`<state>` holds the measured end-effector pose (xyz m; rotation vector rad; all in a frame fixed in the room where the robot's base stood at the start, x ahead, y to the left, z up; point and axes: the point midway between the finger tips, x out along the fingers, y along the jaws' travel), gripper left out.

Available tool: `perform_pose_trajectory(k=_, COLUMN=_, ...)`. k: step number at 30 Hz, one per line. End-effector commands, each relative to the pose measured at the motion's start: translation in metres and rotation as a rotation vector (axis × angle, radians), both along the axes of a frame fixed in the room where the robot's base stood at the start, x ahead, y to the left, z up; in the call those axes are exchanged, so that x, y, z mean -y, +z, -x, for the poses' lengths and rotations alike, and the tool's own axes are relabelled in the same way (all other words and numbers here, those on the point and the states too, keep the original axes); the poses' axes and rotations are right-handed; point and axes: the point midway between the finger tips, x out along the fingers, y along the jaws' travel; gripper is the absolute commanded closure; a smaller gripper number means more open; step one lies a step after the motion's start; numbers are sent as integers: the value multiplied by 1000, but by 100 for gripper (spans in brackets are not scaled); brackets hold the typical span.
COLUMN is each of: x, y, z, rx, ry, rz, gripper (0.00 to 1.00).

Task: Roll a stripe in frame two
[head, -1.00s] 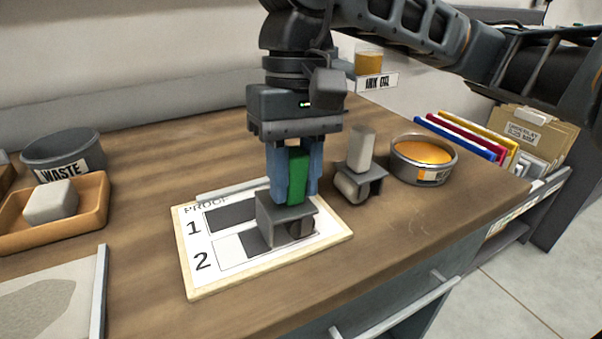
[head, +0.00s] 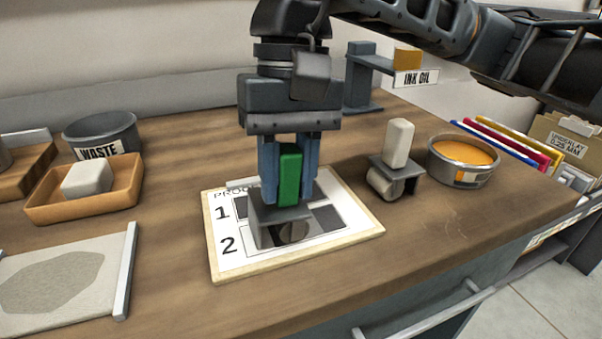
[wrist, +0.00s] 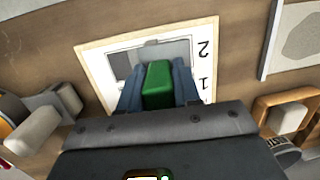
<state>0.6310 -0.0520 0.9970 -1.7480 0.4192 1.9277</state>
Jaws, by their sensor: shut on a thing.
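My gripper (head: 289,200) is shut on the green handle (head: 290,175) of a roller. The roller's grey body (head: 268,220) sits low over the row marked 2 on the white, wood-edged proof board (head: 228,270), near that row's left end. The handle also shows between my fingers in the wrist view (wrist: 157,85). Frame one holds a dark grey stripe (head: 329,215), partly hidden behind my gripper. Much of frame two is hidden by the roller, and I cannot tell clearly how far dark ink covers it.
A second roller with a pale handle (head: 398,143) stands right of the board, beside a round tin of orange ink (head: 465,175). A waste bin (head: 100,130), a wooden tray with a pale block (head: 75,208) and a grey slab (head: 60,285) are at left.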

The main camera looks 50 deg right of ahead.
Motion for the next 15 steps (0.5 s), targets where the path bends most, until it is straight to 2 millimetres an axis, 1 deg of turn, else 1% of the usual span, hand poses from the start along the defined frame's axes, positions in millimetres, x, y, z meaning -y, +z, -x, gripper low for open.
perform_pose_trajectory(k=1, x=-3, y=-3, z=-1, rx=-2, ry=2, rz=2, gripper=100)
perform_pose_trajectory(k=8, x=-7, y=-3, z=-4, rx=-5, ry=0, rz=3, gripper=100)
perform_pose_trajectory(k=15, x=-18, y=-4, z=-11, rx=-5, ry=3, rz=5, gripper=100)
